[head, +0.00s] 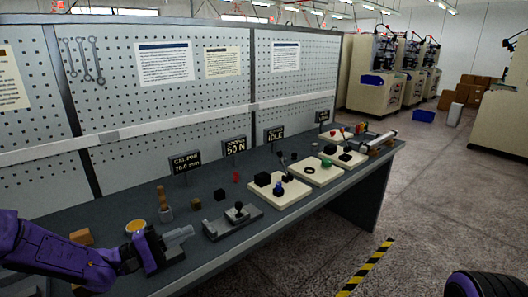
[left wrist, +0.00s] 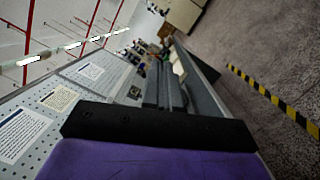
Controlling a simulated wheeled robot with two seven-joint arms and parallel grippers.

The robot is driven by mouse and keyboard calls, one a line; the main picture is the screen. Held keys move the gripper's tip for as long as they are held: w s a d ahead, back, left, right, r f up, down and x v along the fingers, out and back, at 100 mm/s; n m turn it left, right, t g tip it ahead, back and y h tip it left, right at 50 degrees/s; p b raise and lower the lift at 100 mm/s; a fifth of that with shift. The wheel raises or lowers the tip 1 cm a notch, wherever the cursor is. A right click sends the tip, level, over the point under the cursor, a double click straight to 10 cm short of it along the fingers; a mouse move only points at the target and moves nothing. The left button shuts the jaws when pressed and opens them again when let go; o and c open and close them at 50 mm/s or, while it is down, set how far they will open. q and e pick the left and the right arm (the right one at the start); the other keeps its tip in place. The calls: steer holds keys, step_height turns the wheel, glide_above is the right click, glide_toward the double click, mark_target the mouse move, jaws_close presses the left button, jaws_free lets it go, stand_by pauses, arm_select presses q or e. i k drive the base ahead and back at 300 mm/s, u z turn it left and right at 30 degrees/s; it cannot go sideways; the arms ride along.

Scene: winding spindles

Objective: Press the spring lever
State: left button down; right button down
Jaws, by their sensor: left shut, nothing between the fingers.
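A grey block fixture with a black knob on top (head: 237,212) sits near the front edge of the bench; it may be the spring lever, but I cannot tell for sure. In the left wrist view the grey fingers (left wrist: 164,88) lie close together, pointing along the bench. My right gripper does not show.
On the bench (head: 210,270) stand a wooden-handled tool (head: 163,195), a yellow-topped round part (head: 136,227), small dark blocks, and several white trays (head: 290,194) with parts. More signs and a perforated panel (head: 205,95) stand behind. Floor lies open at right.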

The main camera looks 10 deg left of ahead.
mark_target(279, 153)
steer(key=z, duration=0.05)
steer(key=i, duration=1.8)
